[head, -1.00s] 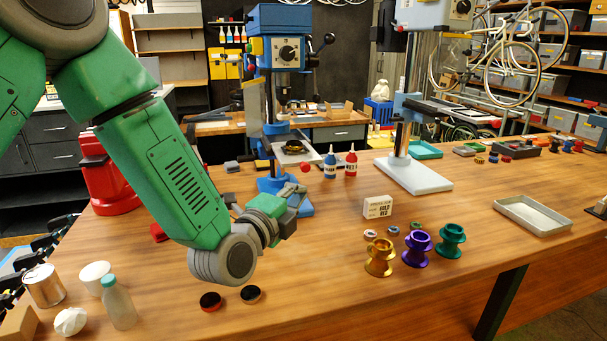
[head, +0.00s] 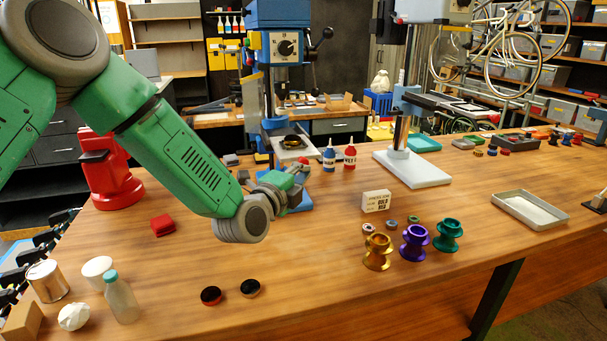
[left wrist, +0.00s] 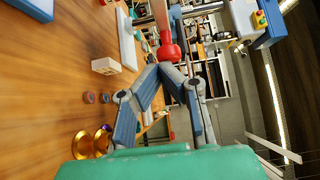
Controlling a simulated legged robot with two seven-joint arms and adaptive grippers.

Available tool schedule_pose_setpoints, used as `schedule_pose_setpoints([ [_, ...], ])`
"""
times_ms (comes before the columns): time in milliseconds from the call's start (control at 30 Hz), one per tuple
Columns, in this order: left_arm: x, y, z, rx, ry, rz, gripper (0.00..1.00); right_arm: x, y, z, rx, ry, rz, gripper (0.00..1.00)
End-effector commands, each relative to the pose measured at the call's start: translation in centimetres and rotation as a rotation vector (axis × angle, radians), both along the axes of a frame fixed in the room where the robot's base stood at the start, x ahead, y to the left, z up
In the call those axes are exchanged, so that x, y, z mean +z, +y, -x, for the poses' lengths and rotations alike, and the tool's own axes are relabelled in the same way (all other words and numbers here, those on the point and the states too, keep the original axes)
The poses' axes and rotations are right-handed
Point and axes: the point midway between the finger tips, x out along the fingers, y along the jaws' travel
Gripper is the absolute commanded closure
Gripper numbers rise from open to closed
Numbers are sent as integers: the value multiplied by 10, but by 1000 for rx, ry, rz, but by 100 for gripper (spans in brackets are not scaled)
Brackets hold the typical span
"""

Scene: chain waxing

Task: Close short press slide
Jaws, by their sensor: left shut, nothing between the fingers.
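The shorter press (head: 284,45) is blue, with a dial on its head, and stands behind the near bench's left half. Its slide (head: 292,143) carries a dark round dish and sticks out towards me, with a red knob (head: 303,162) at its near end. My left gripper (head: 288,182) is just in front of the knob and partly hidden by its own wrist. In the left wrist view my left gripper (left wrist: 158,70) has its fingertips together and empty. The red knob (left wrist: 168,51) is directly beyond the tips; I cannot tell if they touch. My right gripper is out of view.
A blue bottle (head: 329,158) and a red bottle (head: 350,156) stand right of the slide. A taller press has a white base (head: 420,170). Gold (head: 377,254), purple (head: 415,243) and teal (head: 448,236) spools stand nearer. The bench's front middle is mostly clear.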

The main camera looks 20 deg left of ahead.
Motion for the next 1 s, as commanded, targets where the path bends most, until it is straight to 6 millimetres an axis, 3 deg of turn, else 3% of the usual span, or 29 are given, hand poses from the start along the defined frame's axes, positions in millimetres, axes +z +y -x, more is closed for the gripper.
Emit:
schedule_pose_setpoints([
  [300,-4,47,-71,4,-7,-5,100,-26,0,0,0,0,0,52],
  [500,-2,69,-103,2,-4,-1,100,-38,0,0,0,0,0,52],
  [1000,2,79,-112,7,-4,2,100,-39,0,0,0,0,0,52],
])
